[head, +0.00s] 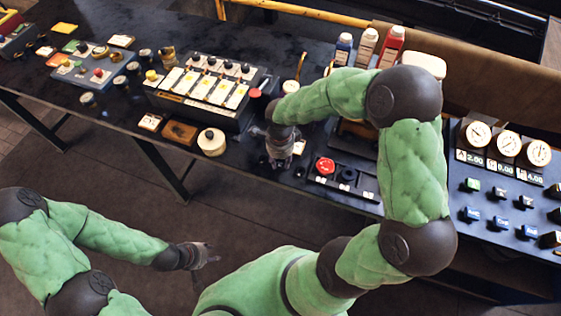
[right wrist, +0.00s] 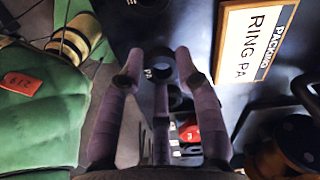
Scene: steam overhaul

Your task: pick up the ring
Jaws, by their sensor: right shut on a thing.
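In the right wrist view a small dark ring (right wrist: 159,64) sits between the fingertips of my right gripper (right wrist: 158,72). The fingers are shut on it from both sides. In the head view my right gripper (head: 280,160) points down at the front edge of the bench, left of the red button, and hides the ring. My left gripper (head: 205,254) is empty and low over the floor, away from the bench; its fingers look spread.
A sign reading "PACKING RING PA" (right wrist: 254,45) lies beside the right gripper. A black panel with a red button (head: 325,166) is just right of it. A white round pot (head: 211,142) and a switch box (head: 205,90) stand left. Bottles (head: 366,45) stand behind.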

